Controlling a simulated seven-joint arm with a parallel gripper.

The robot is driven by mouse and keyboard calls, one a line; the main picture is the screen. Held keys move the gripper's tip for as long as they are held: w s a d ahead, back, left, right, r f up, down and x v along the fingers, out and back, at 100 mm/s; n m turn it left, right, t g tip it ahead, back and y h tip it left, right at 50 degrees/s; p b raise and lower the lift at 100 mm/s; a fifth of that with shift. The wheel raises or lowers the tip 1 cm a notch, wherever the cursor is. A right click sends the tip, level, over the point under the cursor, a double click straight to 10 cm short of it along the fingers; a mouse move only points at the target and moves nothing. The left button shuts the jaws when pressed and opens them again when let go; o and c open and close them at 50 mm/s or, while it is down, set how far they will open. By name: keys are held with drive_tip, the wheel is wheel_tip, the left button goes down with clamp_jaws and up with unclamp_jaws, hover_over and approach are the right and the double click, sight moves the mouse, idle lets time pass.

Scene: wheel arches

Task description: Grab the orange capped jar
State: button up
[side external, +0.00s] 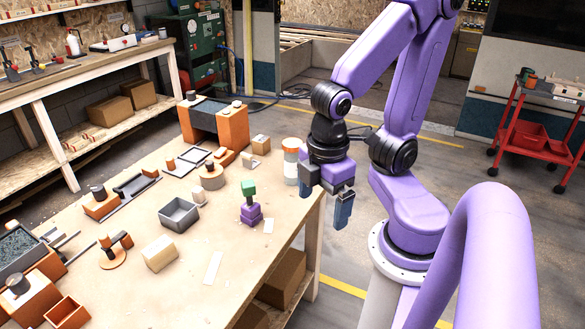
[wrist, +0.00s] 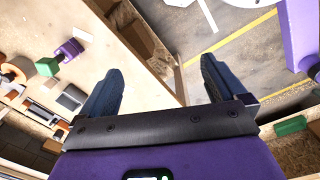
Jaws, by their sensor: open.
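The orange capped jar (side external: 291,170) stands upright at the right edge of the wooden table in the side view. It has a pale body with an orange band and cap, and its right side is close to my gripper in the picture. My gripper (side external: 323,208) is open and points down, just right of the jar and near or past the table's edge. Its two dark fingers also show in the wrist view (wrist: 160,70), with nothing between them. I cannot make out the jar for certain in the wrist view.
A green and purple stacked piece (side external: 249,213) stands left of my gripper. A grey open box (side external: 179,214), a cream block (side external: 160,253) and an orange-sided arch (side external: 232,130) are on the table. Bare tabletop lies near its front right. A red cart (side external: 525,140) stands far right.

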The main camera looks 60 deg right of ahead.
drive_tip(key=w+d+f+h, duration=0.2)
drive_tip(key=w+d+h, duration=0.5)
drive_tip(key=w+d, duration=0.3)
drive_tip(key=n+h, duration=0.3)
drive_tip(key=h, duration=0.4)
approach(296, 139)
drive_tip(key=s+a+r, duration=0.6)
drive_tip(key=r, duration=0.1)
drive_tip(key=w+d+f+n+t+h, duration=0.25)
drive_tip(key=w+d+n, duration=0.2)
drive_tip(key=d, duration=0.25)
drive_tip(key=shift+m+h, duration=0.25)
drive_tip(key=shift+h, duration=0.2)
drive_tip(key=f, duration=0.8)
drive_tip(key=shift+w+d+f, duration=0.1)
drive_tip(key=shift+w+d, duration=0.1)
drive_tip(key=shift+w, duration=0.2)
drive_tip(key=shift+w+d, duration=0.2)
drive_tip(key=shift+d, duration=1.05)
drive_tip(key=shift+w+d, duration=0.2)
drive_tip(key=shift+d, duration=1)
drive_tip(key=shift+w+d, duration=0.15)
drive_tip(key=shift+d, duration=1.1)
drive_tip(key=c, duration=1.4)
